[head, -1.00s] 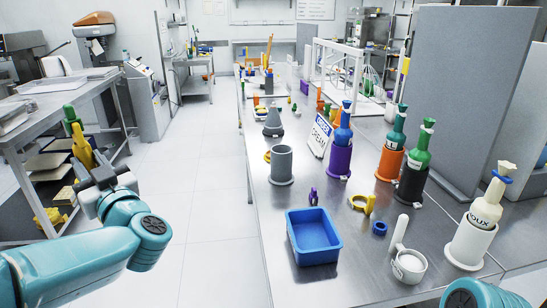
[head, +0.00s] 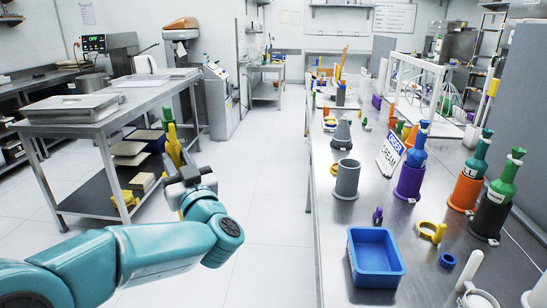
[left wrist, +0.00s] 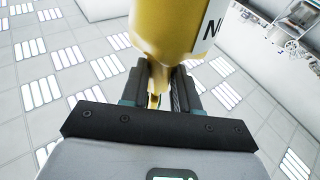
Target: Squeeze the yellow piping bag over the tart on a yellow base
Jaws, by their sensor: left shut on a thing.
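The yellow piping bag (head: 173,148) with a green top is upright in my left gripper (head: 178,170), over the floor aisle beside the left steel table. In the left wrist view the yellow bag (left wrist: 172,30) fills the top middle, with part of a black-lettered label at its right edge. The fingers of my left gripper (left wrist: 157,88) are closed around its narrow lower part. I cannot pick out a tart on a yellow base in these views. My right gripper does not show.
The left steel table (head: 100,118) holds metal trays (head: 75,108). The right counter (head: 335,240) carries a blue bin (head: 376,262), a grey holder (head: 346,180), a purple holder (head: 409,180) with a blue-topped bag, and a CREAM sign (head: 390,154). The floor between is clear.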

